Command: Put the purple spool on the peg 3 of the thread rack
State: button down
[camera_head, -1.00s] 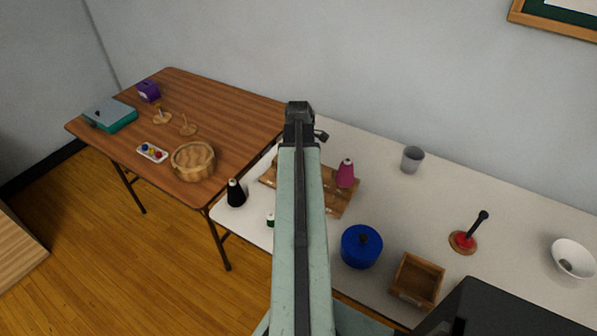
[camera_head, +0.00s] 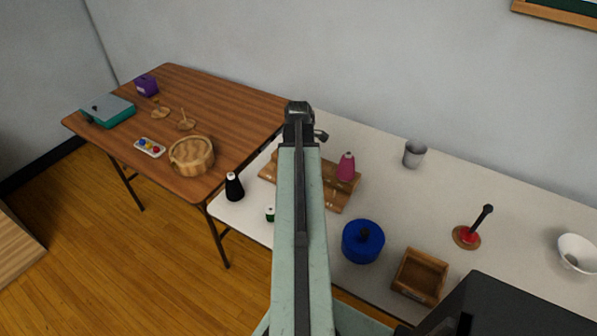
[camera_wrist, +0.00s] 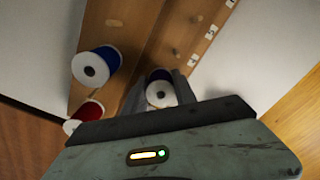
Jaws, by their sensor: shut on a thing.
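My gripper (camera_wrist: 158,98) is shut on a spool with white ends and dark blue-purple thread (camera_wrist: 159,76), the purple spool as far as its shaded colour shows. It is over the wooden thread rack (camera_wrist: 128,32); I cannot tell the height of the spool above the board. Bare pegs (camera_wrist: 175,52) and small white labels (camera_wrist: 194,62) line the rack's right part; the label numbers are too blurred to read surely. In the head view the rack (camera_head: 335,204) is partly hidden behind my arm, and the gripper's fingertips and held spool are hidden.
A blue spool (camera_wrist: 92,68) and a red spool (camera_wrist: 86,114) are left of my gripper in the wrist view. A pink cone (camera_head: 346,168) stands at the rack. A black cone (camera_head: 234,187), blue pot (camera_head: 362,242) and wooden box (camera_head: 419,277) are nearby on the white table.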

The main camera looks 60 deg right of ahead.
jog(key=c, duration=0.9)
grip_release()
jog(key=shift+r, duration=0.1)
notch_tip(320, 180, up, 8)
jog(key=p, duration=0.8)
jog(key=shift+f, duration=0.2)
